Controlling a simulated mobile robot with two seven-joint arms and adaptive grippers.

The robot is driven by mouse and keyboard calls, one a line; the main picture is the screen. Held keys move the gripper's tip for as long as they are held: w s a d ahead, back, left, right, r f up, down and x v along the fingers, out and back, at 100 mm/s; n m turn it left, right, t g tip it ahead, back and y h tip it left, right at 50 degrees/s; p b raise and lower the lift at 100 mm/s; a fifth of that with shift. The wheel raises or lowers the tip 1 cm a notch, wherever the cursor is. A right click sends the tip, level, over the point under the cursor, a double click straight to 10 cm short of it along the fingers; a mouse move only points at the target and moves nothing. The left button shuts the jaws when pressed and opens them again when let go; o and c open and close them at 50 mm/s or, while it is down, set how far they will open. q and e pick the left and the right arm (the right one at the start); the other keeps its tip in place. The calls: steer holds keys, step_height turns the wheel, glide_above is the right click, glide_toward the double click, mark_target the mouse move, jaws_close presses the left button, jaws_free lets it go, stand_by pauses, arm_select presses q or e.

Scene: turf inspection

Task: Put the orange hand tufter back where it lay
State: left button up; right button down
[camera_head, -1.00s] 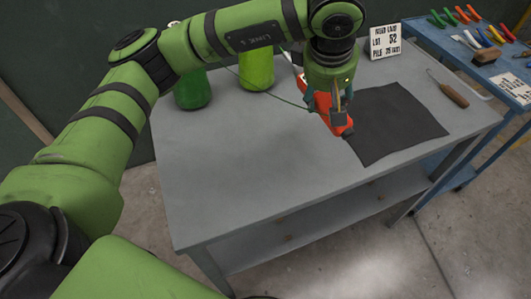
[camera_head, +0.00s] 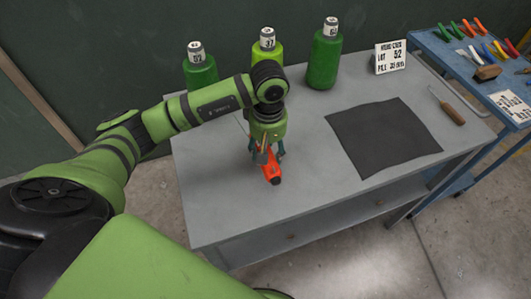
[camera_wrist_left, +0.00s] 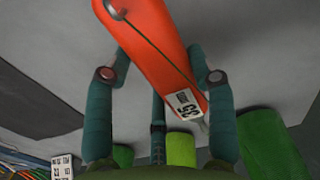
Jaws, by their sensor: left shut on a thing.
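The orange hand tufter (camera_head: 271,174) is in my left gripper (camera_head: 267,156), over the left-middle part of the grey table (camera_head: 215,215). The gripper is shut on it; whether the tufter touches the tabletop cannot be told. My right gripper is not in view.
A dark square mat (camera_head: 383,138) lies right of the tufter, with a wooden-handled tool (camera_head: 450,110) beyond it. Three green yarn cones (camera_head: 325,62) and a lot card (camera_head: 391,58) stand along the back. A blue table (camera_head: 440,50) with tools adjoins at right. The table's front is clear.

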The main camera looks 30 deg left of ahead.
arm_select(q)
steer(key=shift+s+a+f+p, duration=0.2)
steer(key=shift+f+p, duration=0.1)
steer(key=shift+f, duration=0.1)
step_height(320, 180, down, 2)
steer(key=shift+f+p, duration=0.2)
steer(key=shift+p, duration=0.4)
steer(key=shift+w+f, duration=0.1)
steer(key=shift+f, duration=0.45)
steer(key=o, duration=1.4)
steer(key=shift+r, duration=0.2)
step_height(320, 180, up, 10)
steer(key=b, duration=0.4)
steer(key=shift+r, duration=0.8)
